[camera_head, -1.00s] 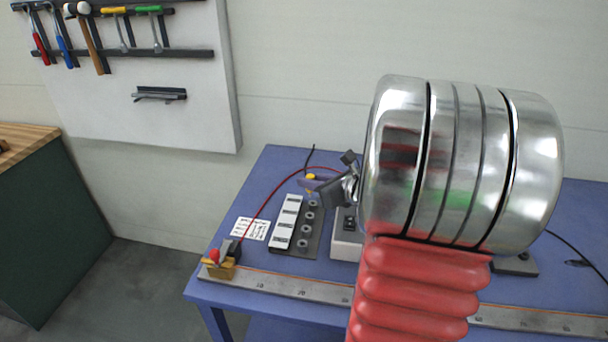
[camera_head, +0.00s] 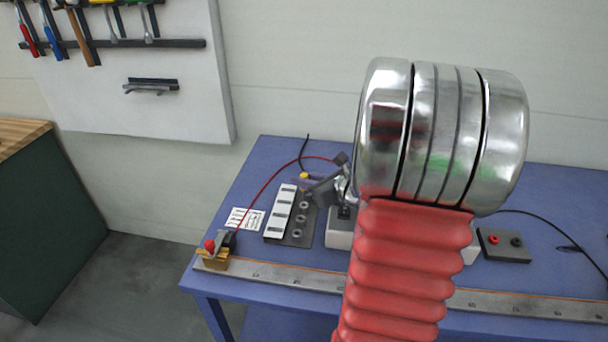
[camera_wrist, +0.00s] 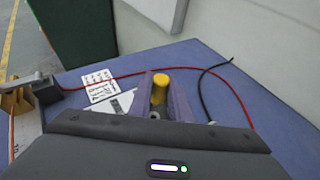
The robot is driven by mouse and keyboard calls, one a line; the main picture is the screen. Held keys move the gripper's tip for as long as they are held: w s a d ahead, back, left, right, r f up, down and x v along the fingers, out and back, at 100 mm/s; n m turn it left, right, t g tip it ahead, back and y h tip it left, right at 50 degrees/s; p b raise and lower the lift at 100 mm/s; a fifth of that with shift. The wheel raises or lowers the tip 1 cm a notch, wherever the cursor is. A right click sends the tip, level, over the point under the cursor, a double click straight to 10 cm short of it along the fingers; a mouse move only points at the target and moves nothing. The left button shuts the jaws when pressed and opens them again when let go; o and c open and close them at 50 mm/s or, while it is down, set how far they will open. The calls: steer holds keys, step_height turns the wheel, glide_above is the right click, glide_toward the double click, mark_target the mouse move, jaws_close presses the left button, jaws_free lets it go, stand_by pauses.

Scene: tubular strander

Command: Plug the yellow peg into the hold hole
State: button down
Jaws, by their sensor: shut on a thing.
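The yellow peg (camera_wrist: 160,82) stands upright between the two purple fingers of my gripper (camera_wrist: 163,92) in the wrist view, and the gripper is shut on it. In the head view the peg's yellow top (camera_head: 304,176) shows at the far end of a dark hole strip (camera_head: 290,238). The strip has several grey ringed holes in a row, with a white label strip (camera_head: 280,213) along its left side. The label words are too small to read. The peg's lower end is hidden, so I cannot tell whether it is in a hole. A grey ring (camera_wrist: 155,115) shows between the fingers.
A red wire and a black wire run over the blue table (camera_head: 240,188). A white card (camera_head: 245,219) lies left of the strip. A yellow block with a red knob (camera_head: 210,245) stands at the front left by a ruler (camera_head: 290,276). My arm hides the table's middle.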

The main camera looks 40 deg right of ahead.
mark_target(304, 192)
steer(key=shift+f, duration=1.3)
steer(key=shift+a+f, duration=0.1)
steer(key=shift+f, duration=0.75)
stand_by(1.1)
steer(key=shift+r, duration=0.55)
stand_by(1.2)
steer(key=shift+f, duration=0.5)
stand_by(0.5)
